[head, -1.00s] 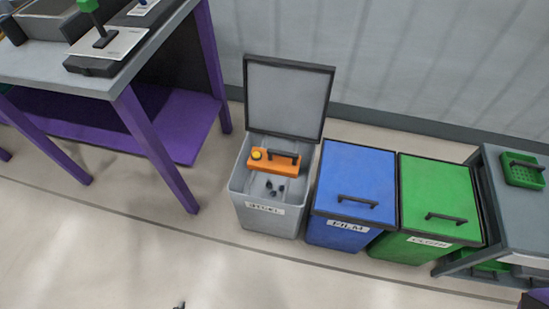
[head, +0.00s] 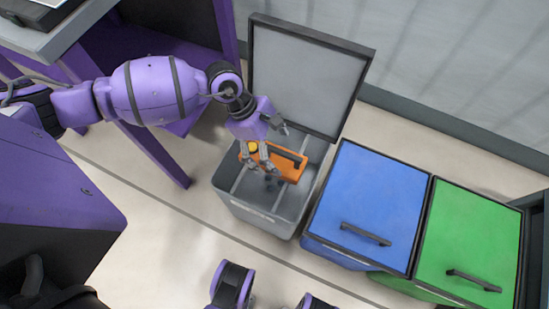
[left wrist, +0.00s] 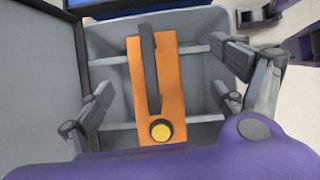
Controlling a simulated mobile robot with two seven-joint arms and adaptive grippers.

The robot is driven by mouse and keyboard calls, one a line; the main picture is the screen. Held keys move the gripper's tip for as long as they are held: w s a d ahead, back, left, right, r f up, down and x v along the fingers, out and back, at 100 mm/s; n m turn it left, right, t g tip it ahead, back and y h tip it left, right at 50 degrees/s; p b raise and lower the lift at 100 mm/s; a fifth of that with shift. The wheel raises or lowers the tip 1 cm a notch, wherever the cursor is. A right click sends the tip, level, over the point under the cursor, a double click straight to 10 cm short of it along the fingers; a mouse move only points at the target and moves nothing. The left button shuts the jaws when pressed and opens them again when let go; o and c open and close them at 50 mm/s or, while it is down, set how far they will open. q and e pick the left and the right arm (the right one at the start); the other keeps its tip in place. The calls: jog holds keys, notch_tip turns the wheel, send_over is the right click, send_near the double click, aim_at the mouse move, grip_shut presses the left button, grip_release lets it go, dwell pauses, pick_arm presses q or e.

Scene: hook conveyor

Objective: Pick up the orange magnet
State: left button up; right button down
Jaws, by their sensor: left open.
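The orange magnet (head: 290,165) is a block with a black bar handle and a yellow round knob. It rests on crossbars inside the open grey bin (head: 228,203). In the left wrist view the magnet (left wrist: 146,97) lies lengthwise across two grey bars, knob nearest the camera. My left gripper (head: 268,145) is open over the bin, close above the knob end of the magnet. In the left wrist view its fingers stand on both sides of the magnet with gaps and do not hold it.
The bin's lid (head: 305,75) stands open behind it. A blue closed bin (head: 370,200) and a green closed bin (head: 470,235) stand to the right. A grey table with purple legs (head: 160,155) is at the left.

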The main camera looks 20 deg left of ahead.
aim_at(281, 159)
pick_arm(q)
jog(key=shift+w+a+f+m+y, duration=0.15)
jog(key=shift+a+f+m+y, duration=0.1)
jog(key=shift+a, duration=0.25)
jog(key=shift+w+a+f+m+y, duration=0.15)
jog(key=shift+a+y, duration=0.1)
jog(key=shift+a, duration=0.2)
jog(key=shift+w+a+f, duration=0.1)
jog(key=shift+a+f, duration=0.05)
jog(key=shift+f, duration=0.15)
jog(key=shift+b+x, duration=0.4)
jog(key=shift+x, duration=0.8)
jog(key=x, duration=0.3)
jog(key=b+x, duration=0.1)
jog(key=shift+w+d+f, duration=0.2)
jog(key=shift+w+d, duration=0.05)
jog(key=shift+d, duration=0.05)
pick_arm(e)
jog(key=shift+x, duration=1.15)
pick_arm(q)
jog(key=shift+r, duration=0.1)
jog(key=shift+c, duration=0.5)
pick_arm(e)
jog(key=shift+s+d, duration=0.1)
pick_arm(q)
jog(key=c, duration=2)
jog(key=shift+c, duration=0.4)
pick_arm(e)
jog(key=shift+s, duration=0.1)
